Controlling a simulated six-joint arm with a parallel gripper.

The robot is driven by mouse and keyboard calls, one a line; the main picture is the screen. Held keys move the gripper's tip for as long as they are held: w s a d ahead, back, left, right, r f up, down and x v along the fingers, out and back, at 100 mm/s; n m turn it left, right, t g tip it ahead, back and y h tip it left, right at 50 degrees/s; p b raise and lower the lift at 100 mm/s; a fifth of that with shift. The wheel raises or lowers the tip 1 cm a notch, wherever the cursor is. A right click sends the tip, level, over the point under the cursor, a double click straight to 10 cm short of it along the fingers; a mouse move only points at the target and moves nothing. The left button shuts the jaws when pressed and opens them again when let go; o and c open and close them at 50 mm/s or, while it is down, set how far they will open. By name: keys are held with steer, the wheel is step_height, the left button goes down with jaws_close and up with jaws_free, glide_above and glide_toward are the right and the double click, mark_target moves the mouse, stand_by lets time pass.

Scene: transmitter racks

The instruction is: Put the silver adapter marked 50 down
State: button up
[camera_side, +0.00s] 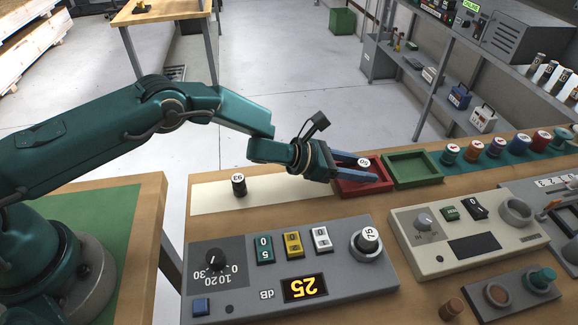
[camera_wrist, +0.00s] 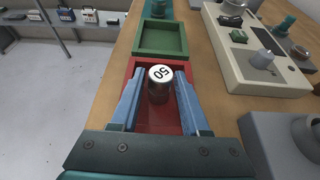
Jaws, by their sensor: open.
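The silver adapter marked 50 (camera_wrist: 159,84) stands upright in the red tray (camera_wrist: 143,65), its white label facing up. In the side view, the top of the adapter (camera_side: 363,162) shows between my fingers, and its lower part is hidden. My gripper (camera_side: 369,168) reaches into the red tray (camera_side: 362,189) from the left. In the wrist view, the blue fingers of my gripper (camera_wrist: 160,76) are open on either side of the adapter, with red floor visible beside it.
An empty green tray (camera_side: 413,168) adjoins the red one. A black adapter marked 93 or E6 (camera_side: 239,185) stands on a pale strip. A grey dB box (camera_side: 290,270) with an adapter marked 75 (camera_side: 368,240) is in front. Several coloured adapters (camera_side: 495,147) stand at right.

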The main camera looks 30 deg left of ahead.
steer(key=v, duration=1.1)
steer(key=shift+s+a+r, duration=0.1)
steer(key=shift+s+a, duration=0.1)
steer(key=shift+a, duration=0.05)
steer(key=s+a+r+n+t+y, duration=0.1)
steer(key=a+r+n+y, duration=0.5)
steer(key=n, duration=0.5)
steer(key=s+a+r+n+y, duration=0.2)
steer(key=a+r+n+y, duration=0.1)
steer(key=a+r+n, duration=0.65)
steer(key=s+d+n+g, duration=0.2)
steer(key=s+n+g, duration=0.2)
steer(key=s+n, duration=1.8)
steer(key=shift+d+f+n+g, duration=0.2)
steer(key=shift+f+n+g, duration=0.25)
steer(key=shift+n, duration=0.8)
